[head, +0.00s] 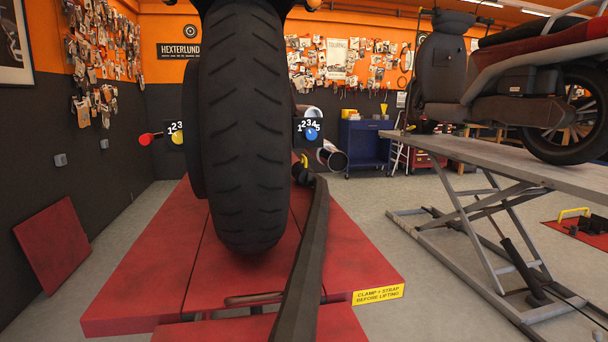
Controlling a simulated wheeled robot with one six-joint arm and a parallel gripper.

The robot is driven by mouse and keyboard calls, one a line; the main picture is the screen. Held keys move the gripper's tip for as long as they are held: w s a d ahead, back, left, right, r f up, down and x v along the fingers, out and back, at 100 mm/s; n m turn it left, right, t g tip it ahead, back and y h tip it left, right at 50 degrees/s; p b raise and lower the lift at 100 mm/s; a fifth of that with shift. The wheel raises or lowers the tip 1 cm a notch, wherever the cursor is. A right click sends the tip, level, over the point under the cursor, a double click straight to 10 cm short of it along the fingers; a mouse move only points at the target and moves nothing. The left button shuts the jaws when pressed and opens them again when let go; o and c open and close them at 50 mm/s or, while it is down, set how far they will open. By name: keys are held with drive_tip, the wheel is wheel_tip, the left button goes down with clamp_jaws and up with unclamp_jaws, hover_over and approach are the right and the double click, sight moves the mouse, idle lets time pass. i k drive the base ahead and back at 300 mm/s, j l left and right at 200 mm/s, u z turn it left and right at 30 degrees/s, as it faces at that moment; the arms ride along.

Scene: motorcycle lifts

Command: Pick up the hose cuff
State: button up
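A thick black hose (308,245) runs from the bottom of the picture away over the red lift deck. At its far end it bends left to a small dark piece with yellow on it, which looks like the hose cuff (302,172). The cuff is small here, just right of the big rear tyre (240,125), below and left of a silver exhaust pipe (333,157). It looks apart from the pipe; I cannot tell what it rests on. My gripper is not in view.
The red lift deck (150,270) lies under the tyre, with a yellow warning label (378,294) at its front edge. Numbered dark plates flank the tyre. A raised grey lift (500,152) with a motorcycle stands right. Grey floor (365,215) is free between the lifts.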

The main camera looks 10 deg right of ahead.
sight(300, 170)
drive_tip(key=l, duration=0.65)
drive_tip(key=k+l, duration=0.15)
drive_tip(key=l, duration=1.15)
drive_tip(key=k+l, duration=0.1)
drive_tip(key=l, duration=0.55)
drive_tip(key=i+l, duration=0.2)
drive_tip(key=l, duration=0.2)
drive_tip(key=i+l, duration=0.15)
drive_tip(key=l, duration=0.25)
drive_tip(key=i+l, duration=0.2)
drive_tip(key=l, duration=0.2)
drive_tip(key=i+l+u, duration=0.1)
drive_tip(key=l, duration=0.25)
drive_tip(key=i+l, duration=0.15)
drive_tip(key=i, duration=0.4)
drive_tip(key=i+l, duration=0.15)
drive_tip(key=i, duration=0.4)
drive_tip(key=i+l, duration=0.1)
drive_tip(key=i, duration=0.4)
drive_tip(key=i+j, duration=0.2)
drive_tip(key=i, duration=0.25)
drive_tip(key=i+j, duration=0.2)
drive_tip(key=i, duration=0.2)
drive_tip(key=i+j, duration=0.2)
drive_tip(key=i, duration=0.25)
